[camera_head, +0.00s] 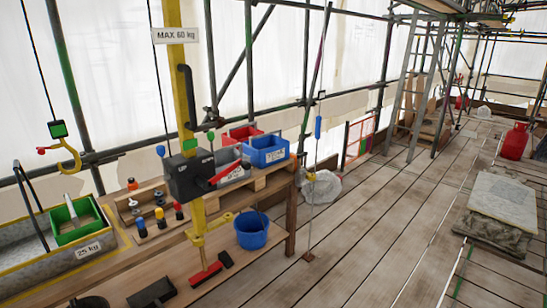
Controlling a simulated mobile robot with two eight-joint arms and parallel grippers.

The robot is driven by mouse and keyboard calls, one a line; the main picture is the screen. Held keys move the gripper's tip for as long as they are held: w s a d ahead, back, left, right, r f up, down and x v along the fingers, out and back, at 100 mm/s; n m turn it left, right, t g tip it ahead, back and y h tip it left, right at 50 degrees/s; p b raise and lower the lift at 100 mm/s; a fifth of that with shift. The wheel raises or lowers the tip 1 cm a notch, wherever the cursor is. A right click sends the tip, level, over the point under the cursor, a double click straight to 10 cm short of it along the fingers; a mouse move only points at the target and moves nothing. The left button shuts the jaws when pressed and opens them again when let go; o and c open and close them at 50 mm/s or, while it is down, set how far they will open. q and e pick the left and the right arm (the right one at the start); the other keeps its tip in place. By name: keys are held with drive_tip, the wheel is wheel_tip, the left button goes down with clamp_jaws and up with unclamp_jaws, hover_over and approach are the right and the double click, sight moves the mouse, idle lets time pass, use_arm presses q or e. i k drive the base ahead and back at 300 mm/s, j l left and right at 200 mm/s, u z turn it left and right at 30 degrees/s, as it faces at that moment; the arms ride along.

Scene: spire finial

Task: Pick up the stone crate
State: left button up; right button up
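No crate carries a label I can read as stone, so I cannot tell for sure which is the stone crate. A large grey crate with a yellow rim and a "25 kg" label (88,249) stands at the left, cut off by the picture edge. A green tray (76,222) sits in it, and a black bar handle rises over it. A smaller grey bin (236,177) stands on the wooden shelf, partly hidden by a black box on the yellow post. Neither of my grippers is in view.
A yellow post marked "MAX 60 kg" (175,36) rises from the bench. A yellow hook (70,157) hangs above the grey crate. A red bin (240,134), a blue bin (266,150) and a blue bucket (251,230) are nearby. The plank floor (375,220) is mostly clear.

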sight(266, 146)
drive_tip(key=i+l+z, duration=0.35)
drive_tip(key=i, duration=0.15)
drive_tip(key=i+z, duration=0.3)
drive_tip(key=i, duration=0.2)
drive_tip(key=i+z, duration=0.25)
drive_tip(key=i, duration=1.4)
drive_tip(key=i+l+u, duration=0.2)
drive_tip(key=i, duration=0.25)
drive_tip(key=i+l+u, duration=0.1)
drive_tip(key=i+u, duration=0.15)
drive_tip(key=i, duration=0.2)
drive_tip(key=i+l+u, duration=0.2)
drive_tip(key=i, duration=0.25)
drive_tip(key=i+l+u, duration=0.2)
drive_tip(key=u, duration=0.25)
drive_tip(key=i+l+u, duration=0.2)
drive_tip(key=u, duration=0.25)
drive_tip(key=i+l+u, duration=0.15)
drive_tip(key=l+u, duration=0.25)
drive_tip(key=i+l+u, duration=0.15)
drive_tip(key=u, duration=0.25)
drive_tip(key=l+u, duration=0.25)
drive_tip(key=u, duration=0.2)
drive_tip(key=i+l+u, duration=0.1)
drive_tip(key=l+u, duration=0.3)
drive_tip(key=j, duration=0.1)
